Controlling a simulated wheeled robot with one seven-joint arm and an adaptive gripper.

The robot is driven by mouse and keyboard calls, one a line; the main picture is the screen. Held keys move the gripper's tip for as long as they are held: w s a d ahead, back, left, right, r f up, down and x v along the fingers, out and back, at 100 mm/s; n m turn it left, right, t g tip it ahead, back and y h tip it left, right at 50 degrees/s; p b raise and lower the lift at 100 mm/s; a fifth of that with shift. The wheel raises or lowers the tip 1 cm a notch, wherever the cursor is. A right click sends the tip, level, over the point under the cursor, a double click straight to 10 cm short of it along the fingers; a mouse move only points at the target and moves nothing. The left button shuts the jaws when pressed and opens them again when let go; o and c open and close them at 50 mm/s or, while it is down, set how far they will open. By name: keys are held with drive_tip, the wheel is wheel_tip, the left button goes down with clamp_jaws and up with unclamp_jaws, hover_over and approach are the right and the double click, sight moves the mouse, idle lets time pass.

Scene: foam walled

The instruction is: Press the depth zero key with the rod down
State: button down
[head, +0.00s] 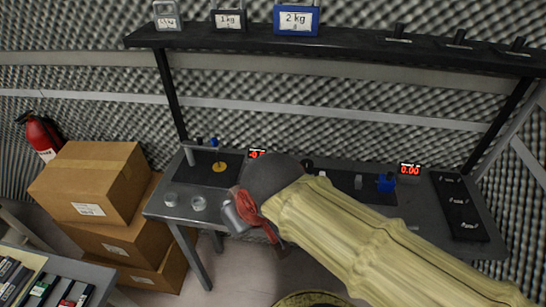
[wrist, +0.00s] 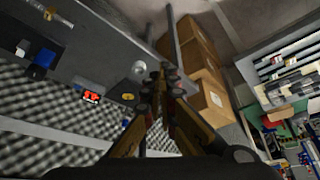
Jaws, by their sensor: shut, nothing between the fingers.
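A left station on the grey bench (head: 170,205) has a dark plate, an upright post with a side arm, and a yellow disc (head: 218,167). Its red display (head: 257,153) is partly covered by my arm. A second display (head: 410,169) reads 0.00 at the right station, beside a blue part (head: 385,184). I cannot tell the depth zero key or the rod's exact position. My gripper (wrist: 167,72) is shut and empty in the wrist view, its fingertips seen near the bench edge. In that view the left display (wrist: 91,96) and yellow disc (wrist: 127,97) also show.
Two clear round dishes (head: 198,203) sit at the bench's front left. Cardboard boxes (head: 92,183) are stacked left of the bench, near a fire extinguisher (head: 42,134). A shelf (head: 350,46) with weights crosses above. A black panel (head: 460,207) lies at the right end.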

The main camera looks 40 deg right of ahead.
drive_tip(key=w+d+f+g+h+p, duration=0.1)
drive_tip(key=w+d+f+p, duration=0.1)
drive_tip(key=d, duration=1)
drive_tip(key=w+d+f+g+h+p, duration=0.1)
drive_tip(key=d+p, duration=0.4)
drive_tip(key=d, duration=0.7)
drive_tip(key=w+d+f+h+p, duration=0.3)
drive_tip(key=w+d+p, duration=0.1)
drive_tip(key=d, duration=0.7)
drive_tip(key=shift+w+d+f+g, duration=0.2)
drive_tip(key=shift+w, duration=0.25)
drive_tip(key=shift+w+d+f+g, duration=0.15)
drive_tip(key=shift+w+d+g, duration=0.05)
drive_tip(key=shift+w, duration=0.2)
drive_tip(key=w+d+n, duration=0.1)
drive_tip(key=w+d+f+t+p, duration=0.1)
drive_tip(key=shift+w+f+n, duration=0.25)
drive_tip(key=shift+w+n, duration=0.05)
drive_tip(key=shift+n, duration=0.1)
drive_tip(key=w+a+r+n+t+y, duration=0.1)
drive_tip(key=w+a+n+t+y, duration=0.1)
drive_tip(key=w, duration=0.4)
drive_tip(key=w+a+n+t+y, duration=0.1)
drive_tip(key=w+a+n+t, duration=0.2)
drive_tip(key=w, duration=0.3)
drive_tip(key=shift+w+a+r+n+y, duration=0.15)
drive_tip(key=shift+w+r+n+y, duration=0.05)
drive_tip(key=shift+r+n+y, duration=0.25)
drive_tip(key=shift+f, duration=0.15)
